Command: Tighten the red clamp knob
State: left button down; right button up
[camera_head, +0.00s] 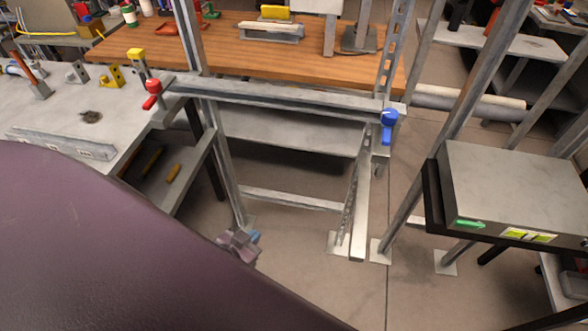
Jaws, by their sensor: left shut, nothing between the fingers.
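The red clamp knob (152,95) is at the left end of the grey metal crossbar (280,95), next to the grey table's right edge. A blue knob (388,122) is at the crossbar's right end. My left gripper (240,243) is shut and empty. In the picture it is well below and to the right of the red knob, apart from it, and shows small past my large purple arm. The arm covers the lower left and hides part of the gripper. My right gripper is not in view.
A grey table (40,115) with several clamps and a yellow-topped post (137,57) stands at left. A wooden bench (230,55) is behind the crossbar. A grey box (510,190) with a green arrow is at right. Metal uprights flank open floor.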

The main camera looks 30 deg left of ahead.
aim_at(153, 86)
jog(key=u, duration=1.85)
